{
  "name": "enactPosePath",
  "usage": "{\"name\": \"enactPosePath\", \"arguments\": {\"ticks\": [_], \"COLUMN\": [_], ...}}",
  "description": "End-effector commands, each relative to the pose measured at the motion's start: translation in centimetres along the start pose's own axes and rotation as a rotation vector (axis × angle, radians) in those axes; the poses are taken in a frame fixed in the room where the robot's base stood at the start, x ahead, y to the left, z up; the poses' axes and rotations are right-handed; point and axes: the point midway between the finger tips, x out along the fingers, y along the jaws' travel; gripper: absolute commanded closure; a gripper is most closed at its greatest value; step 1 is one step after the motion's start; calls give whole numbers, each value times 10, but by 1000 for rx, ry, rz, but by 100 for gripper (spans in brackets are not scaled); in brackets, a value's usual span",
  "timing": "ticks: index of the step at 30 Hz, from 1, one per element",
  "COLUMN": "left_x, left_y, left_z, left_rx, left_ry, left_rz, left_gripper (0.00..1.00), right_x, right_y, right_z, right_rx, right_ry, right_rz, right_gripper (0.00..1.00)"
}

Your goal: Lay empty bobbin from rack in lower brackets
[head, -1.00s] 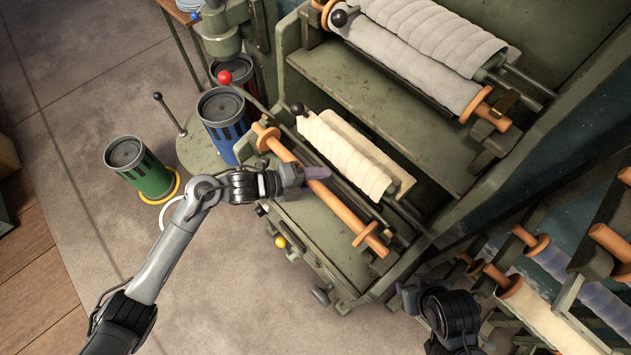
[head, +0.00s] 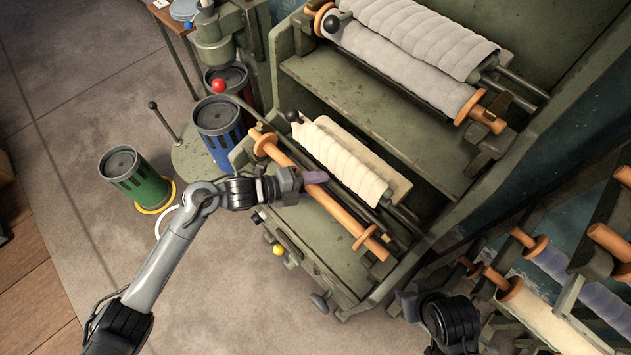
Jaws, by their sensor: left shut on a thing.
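The empty bobbin (head: 345,219) is a bare orange-brown spindle with a flange near each end. It lies diagonally over the lower front of the green machine, in front of the cream roll. My left gripper (head: 314,178) is shut around its shaft, nearer the upper-left end. The lower brackets are hard to make out; I cannot tell whether the bobbin's ends rest in them. My right arm (head: 448,318) shows at the bottom right, but its fingers are not visible. The rack (head: 566,294) stands at the lower right and holds bobbins with cream and bluish material.
A cream roll (head: 345,160) lies just behind the bobbin, with a dark rod alongside. Grey rolls (head: 411,68) lie on the upper level. Green (head: 137,178) and blue (head: 219,128) cans stand at the left. The floor at the lower left is clear.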

Motion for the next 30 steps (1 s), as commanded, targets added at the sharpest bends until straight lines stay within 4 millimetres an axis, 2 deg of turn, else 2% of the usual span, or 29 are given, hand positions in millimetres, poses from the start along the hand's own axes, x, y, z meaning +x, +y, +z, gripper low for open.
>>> {"name": "enactPosePath", "arguments": {"ticks": [13, 30], "left_x": [1, 7], "left_y": [1, 16], "left_z": [0, 2], "left_rx": [0, 1], "left_ry": [1, 2], "left_rz": [-2, -1], "left_gripper": [100, 100], "right_x": [2, 15], "right_y": [1, -1], "right_z": [1, 5], "right_rx": [-5, 2], "right_ry": [-1, 0], "right_rz": [4, -1], "right_gripper": [57, 57]}}
